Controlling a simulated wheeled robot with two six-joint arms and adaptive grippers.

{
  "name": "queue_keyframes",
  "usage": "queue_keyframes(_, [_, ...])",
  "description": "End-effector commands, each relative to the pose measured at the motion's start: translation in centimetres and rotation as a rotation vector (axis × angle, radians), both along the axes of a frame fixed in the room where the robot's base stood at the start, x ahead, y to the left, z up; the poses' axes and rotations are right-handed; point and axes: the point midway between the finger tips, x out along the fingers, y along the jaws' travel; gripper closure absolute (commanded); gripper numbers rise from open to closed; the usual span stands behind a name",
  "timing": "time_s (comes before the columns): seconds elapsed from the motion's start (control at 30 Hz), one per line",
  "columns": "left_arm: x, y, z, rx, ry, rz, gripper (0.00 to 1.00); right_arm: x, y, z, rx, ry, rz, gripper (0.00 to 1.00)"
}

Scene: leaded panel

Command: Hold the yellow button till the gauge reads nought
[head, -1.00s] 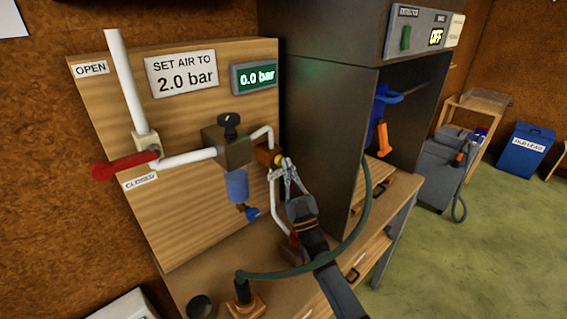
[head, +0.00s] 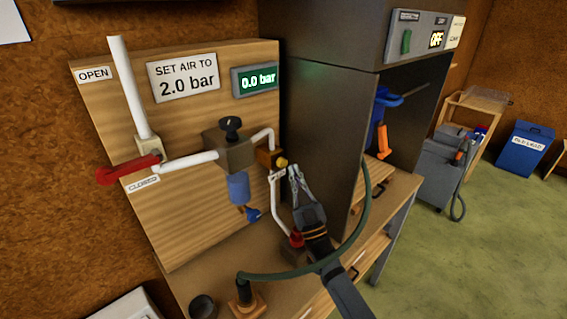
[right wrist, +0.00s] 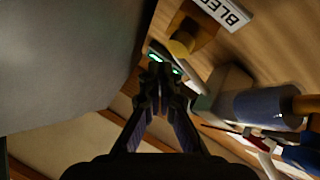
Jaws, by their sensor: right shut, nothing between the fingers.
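The yellow button (head: 281,162) sits on a brass block (head: 265,158) on the wooden board, and it also shows in the right wrist view (right wrist: 181,44) beside a partly seen label starting "BLE". The green gauge (head: 257,78) reads 0.0 bar. My right gripper (head: 293,168) is shut and empty, its tips just right of and below the button, apart from it. It also shows in the right wrist view (right wrist: 161,75). My left gripper is not in view.
The red lever (head: 128,169) lies sideways near the "CLOSED" label. A regulator with a black knob (head: 231,124) and blue bowl (head: 238,188) is left of the button. A dark cabinet (head: 325,140) stands close on the right. A green hose (head: 340,250) crosses near my arm.

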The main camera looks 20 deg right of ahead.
Motion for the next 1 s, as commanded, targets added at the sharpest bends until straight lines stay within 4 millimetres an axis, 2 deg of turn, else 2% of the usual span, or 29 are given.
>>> queue_keyframes(0.03, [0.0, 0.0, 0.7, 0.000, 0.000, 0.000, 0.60, -0.5, -0.2, 0.3, -0.002, 0.003, 0.000, 1.00])
queue_keyframes(0.4, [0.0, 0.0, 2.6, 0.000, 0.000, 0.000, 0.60, -3.7, -1.3, 0.2, 0.000, 0.001, 0.000, 1.00])
queue_keyframes(1.0, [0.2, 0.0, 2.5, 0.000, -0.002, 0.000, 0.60, -3.9, -1.3, 0.1, 0.001, 0.000, 0.001, 1.00])
